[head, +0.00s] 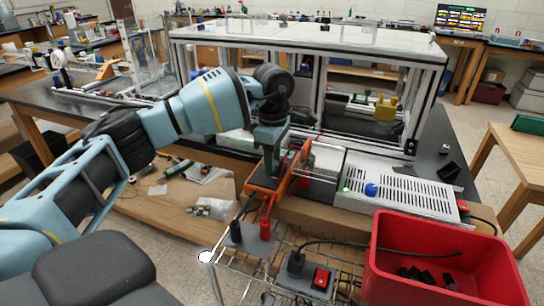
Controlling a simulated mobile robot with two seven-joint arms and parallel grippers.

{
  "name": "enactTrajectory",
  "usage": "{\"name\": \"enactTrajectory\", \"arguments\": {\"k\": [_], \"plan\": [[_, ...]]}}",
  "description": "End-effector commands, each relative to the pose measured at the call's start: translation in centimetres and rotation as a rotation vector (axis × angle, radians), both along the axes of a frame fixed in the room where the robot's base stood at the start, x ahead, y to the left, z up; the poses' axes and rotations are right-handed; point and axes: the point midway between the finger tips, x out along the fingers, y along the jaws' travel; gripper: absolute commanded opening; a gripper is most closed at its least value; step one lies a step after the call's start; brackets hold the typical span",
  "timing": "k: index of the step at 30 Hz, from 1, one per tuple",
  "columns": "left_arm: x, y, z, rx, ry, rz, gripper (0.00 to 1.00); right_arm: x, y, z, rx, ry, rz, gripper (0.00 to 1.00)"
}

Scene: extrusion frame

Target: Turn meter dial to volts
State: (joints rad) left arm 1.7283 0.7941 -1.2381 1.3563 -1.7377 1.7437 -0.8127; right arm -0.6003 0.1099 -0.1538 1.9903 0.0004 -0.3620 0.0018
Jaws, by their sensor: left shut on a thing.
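The orange meter (262,196) stands on the bench to the right of the picture's centre-left, tilted in the view, with red and black leads at its lower end. My left gripper (272,160) reaches down over the meter from above, shut on the meter's dial. The gripper covers the dial, so its pointer and the volts mark cannot be read. My right gripper is not in view.
A red bin (440,262) with dark pieces stands at front right. A power supply with a perforated cover (405,190) lies right of the meter. A red rocker switch (321,279) sits on the wire rack in front. The extrusion frame (316,75) rises behind.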

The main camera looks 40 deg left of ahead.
Motion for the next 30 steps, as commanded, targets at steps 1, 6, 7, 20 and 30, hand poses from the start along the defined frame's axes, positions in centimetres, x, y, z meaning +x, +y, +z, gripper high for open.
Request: {"name": "enactTrajectory", "arguments": {"k": [1, 6, 7, 20, 30], "plan": [[-0.02, -0.04, 0.01, -0.001, 0.0, -0.043, 0.07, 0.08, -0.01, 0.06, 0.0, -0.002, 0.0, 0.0], [-0.05, -0.04, -0.03, -0.001, 0.0, -0.186, 0.07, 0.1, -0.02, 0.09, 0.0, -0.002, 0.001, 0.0], [-0.05, -0.04, -0.03, -0.001, 0.0, -0.208, 0.07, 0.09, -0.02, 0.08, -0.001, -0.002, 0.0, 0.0], [-0.1, -0.03, -0.05, 0.0, 0.0, -0.415, 0.07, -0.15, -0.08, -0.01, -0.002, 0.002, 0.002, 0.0], [-0.12, -0.04, -0.04, 0.0, 0.0, -0.446, 0.07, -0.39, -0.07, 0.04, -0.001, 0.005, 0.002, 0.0]]}}
